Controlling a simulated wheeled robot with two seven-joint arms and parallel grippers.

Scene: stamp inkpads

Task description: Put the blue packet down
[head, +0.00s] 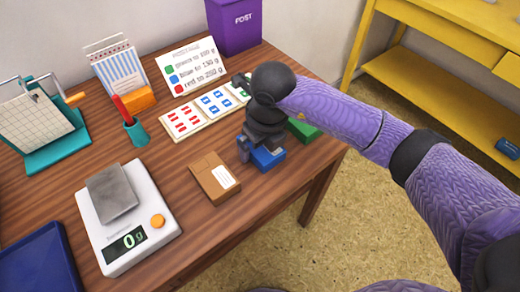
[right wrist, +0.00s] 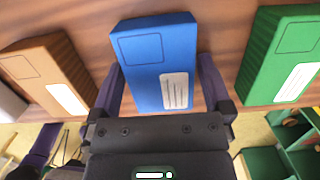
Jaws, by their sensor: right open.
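The blue packet (head: 268,158) rests on the wooden table near its front right edge, between the brown packet and the green packet. In the right wrist view the blue packet (right wrist: 155,60) lies between the two fingers, its white label toward me. My right gripper (right wrist: 160,75) is open around it, with a finger at each side; slim gaps show in places. In the head view my right gripper (head: 259,150) points down over the packet and hides part of it. My left gripper is in neither view.
A brown packet (head: 215,178) lies to the left and a green packet (head: 303,130) to the right. A white scale (head: 150,250) reads 0 g. A blue tray (head: 40,265) is front left.

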